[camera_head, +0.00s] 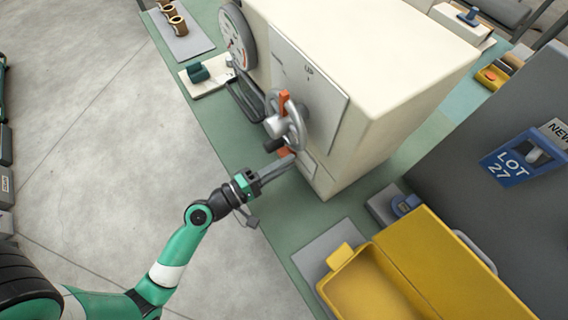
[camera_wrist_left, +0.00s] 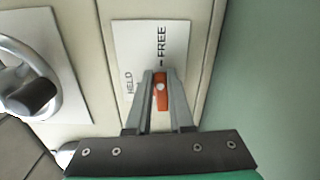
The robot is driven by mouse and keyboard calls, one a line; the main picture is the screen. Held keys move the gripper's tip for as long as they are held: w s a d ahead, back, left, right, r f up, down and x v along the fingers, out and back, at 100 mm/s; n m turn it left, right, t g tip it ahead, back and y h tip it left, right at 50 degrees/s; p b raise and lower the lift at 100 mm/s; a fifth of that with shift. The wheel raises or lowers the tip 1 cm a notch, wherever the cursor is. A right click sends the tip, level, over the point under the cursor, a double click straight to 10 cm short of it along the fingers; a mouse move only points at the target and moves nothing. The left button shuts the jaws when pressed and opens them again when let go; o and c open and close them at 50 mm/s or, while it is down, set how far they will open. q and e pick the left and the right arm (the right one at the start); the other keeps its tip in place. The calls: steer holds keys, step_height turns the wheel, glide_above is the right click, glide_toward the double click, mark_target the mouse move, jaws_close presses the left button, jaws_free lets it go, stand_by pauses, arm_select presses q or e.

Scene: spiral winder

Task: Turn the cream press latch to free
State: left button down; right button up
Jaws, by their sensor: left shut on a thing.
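The cream press (camera_head: 400,50) stands on the green bench. Its latch is a small orange lever (camera_wrist_left: 160,92) with a pale round pivot, on a white plate (camera_wrist_left: 180,45) marked HELD and FREE. The lever's upper end in the left wrist view points toward the FREE mark; part of it is hidden between the fingers. My left gripper (camera_head: 288,161) is at the low front of the press, just below the handwheel. In the left wrist view its fingers (camera_wrist_left: 160,80) are shut on the orange lever from both sides. My right gripper is out of view.
A grey handwheel (camera_head: 297,124) with a dark knob and an orange pointer beside it is close above my left gripper. A dial (camera_head: 234,38) is further along the press. A yellow bin (camera_head: 375,285) stands at the lower right. The grey floor at left is open.

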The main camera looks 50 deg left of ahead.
arm_select(q)
steer(key=shift+f+m, duration=0.15)
steer(key=shift+m, duration=0.35)
steer(key=c, duration=0.8)
jaws_free()
steer(key=shift+s+b, duration=0.1)
steer(key=shift+b, duration=0.2)
